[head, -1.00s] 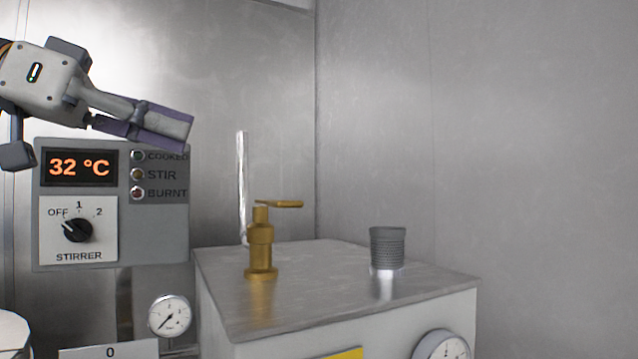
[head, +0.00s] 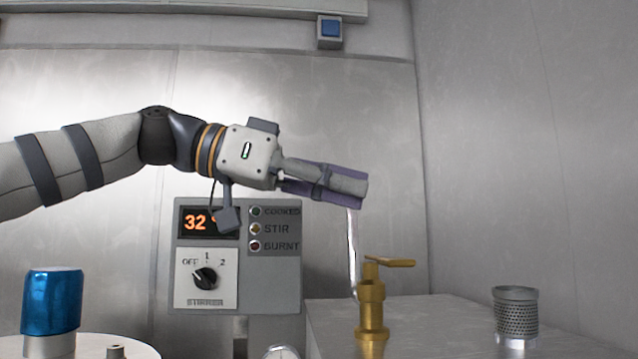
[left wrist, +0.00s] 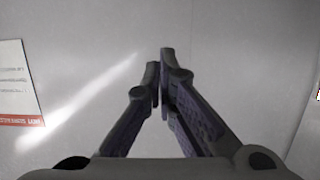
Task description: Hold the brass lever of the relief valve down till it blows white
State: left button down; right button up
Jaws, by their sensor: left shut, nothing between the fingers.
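The brass relief valve (head: 371,305) stands upright on the grey metal box top at the right in the head view. Its brass lever (head: 390,263) sticks out to the right from the valve's top, about level. A pale, shiny upright pipe (head: 353,250) stands just behind it. My left gripper (head: 362,190) is above and slightly left of the lever, apart from it, pointing right. Its fingers are shut with nothing between them. In the left wrist view the fingers (left wrist: 160,75) come together in front of a plain wall. My right gripper is in neither view.
A control panel (head: 284,290) with a 32 °C display and stirrer knob (head: 205,279) is on the left, behind my arm. A perforated grey cup (head: 516,310) stands right of the valve on the box top (head: 440,320). A blue cylinder (head: 52,303) is at far left.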

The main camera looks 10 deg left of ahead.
aim_at(382, 259)
pick_arm(q)
jog(key=w+d+f, duration=0.1)
jog(key=d+f, duration=0.2)
jog(key=f, duration=0.2)
jog(key=shift+d+p, duration=0.3)
jog(key=shift+d, duration=0.1)
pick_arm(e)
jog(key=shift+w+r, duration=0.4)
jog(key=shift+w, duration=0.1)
pick_arm(q)
jog(key=shift+w, duration=0.15)
